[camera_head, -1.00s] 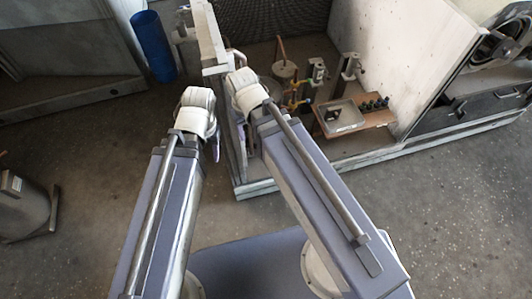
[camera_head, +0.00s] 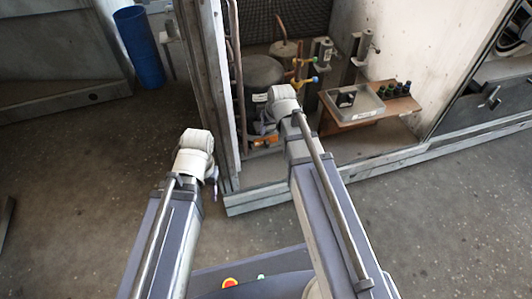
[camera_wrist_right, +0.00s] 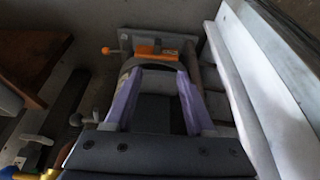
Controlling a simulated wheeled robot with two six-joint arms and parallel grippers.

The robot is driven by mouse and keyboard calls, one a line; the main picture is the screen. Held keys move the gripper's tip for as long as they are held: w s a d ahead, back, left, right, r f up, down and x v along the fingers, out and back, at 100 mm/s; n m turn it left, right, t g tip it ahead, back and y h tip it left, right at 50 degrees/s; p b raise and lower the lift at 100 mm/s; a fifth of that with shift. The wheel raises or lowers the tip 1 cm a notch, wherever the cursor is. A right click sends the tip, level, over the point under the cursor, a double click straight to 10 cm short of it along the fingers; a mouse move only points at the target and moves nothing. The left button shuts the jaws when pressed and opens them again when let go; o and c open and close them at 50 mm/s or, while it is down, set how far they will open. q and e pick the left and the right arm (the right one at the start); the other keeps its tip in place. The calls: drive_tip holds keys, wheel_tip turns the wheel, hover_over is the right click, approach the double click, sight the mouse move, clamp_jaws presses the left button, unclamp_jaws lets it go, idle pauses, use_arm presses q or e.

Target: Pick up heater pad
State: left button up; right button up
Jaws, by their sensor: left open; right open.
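No part can be named as the heater pad with certainty. An orange piece (camera_head: 265,141) lies low inside the housing, beside my right gripper (camera_head: 262,127). The right wrist view shows an orange piece (camera_wrist_right: 146,49) with a small knob, on a grey block just beyond the fingertips. A dark curved band lies below it, between the purple fingers of my right gripper (camera_wrist_right: 157,76). The fingers are apart, and I cannot tell whether they touch anything. My left gripper (camera_head: 214,182) is outside the housing, mostly hidden by its wrist, and looks empty.
The housing's upright side panel (camera_head: 212,80) stands between my two grippers. A blue bin (camera_head: 139,48) stands at back left.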

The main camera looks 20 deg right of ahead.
use_arm(q)
drive_tip(key=shift+f+b, duration=0.4)
drive_tip(key=shift+f, duration=0.5)
use_arm(e)
drive_tip(key=shift+w+d+f, duration=0.2)
drive_tip(key=shift+d+f, duration=0.05)
drive_tip(key=shift+f, duration=0.15)
drive_tip(key=shift+w+d+f, duration=0.15)
drive_tip(key=shift+d+f, duration=0.05)
drive_tip(key=shift+f, duration=0.2)
use_arm(q)
drive_tip(key=shift+f, duration=0.1)
wheel_tip(320, 180, down, 6)
drive_tip(key=b, duration=0.6)
use_arm(e)
hover_over(267, 142)
drive_tip(key=s, duration=0.2)
wheel_tip(267, 142, down, 6)
drive_tip(key=shift+s+d+f, duration=0.15)
drive_tip(key=shift+s+d, duration=0.05)
drive_tip(key=shift+d, duration=0.05)
use_arm(q)
drive_tip(key=shift+f, duration=0.15)
use_arm(e)
drive_tip(key=b+x, duration=0.5)
drive_tip(key=shift+a+f, duration=0.1)
drive_tip(key=shift+a, duration=0.05)
use_arm(q)
wheel_tip(267, 142, down, 5)
drive_tip(key=shift+r, duration=0.2)
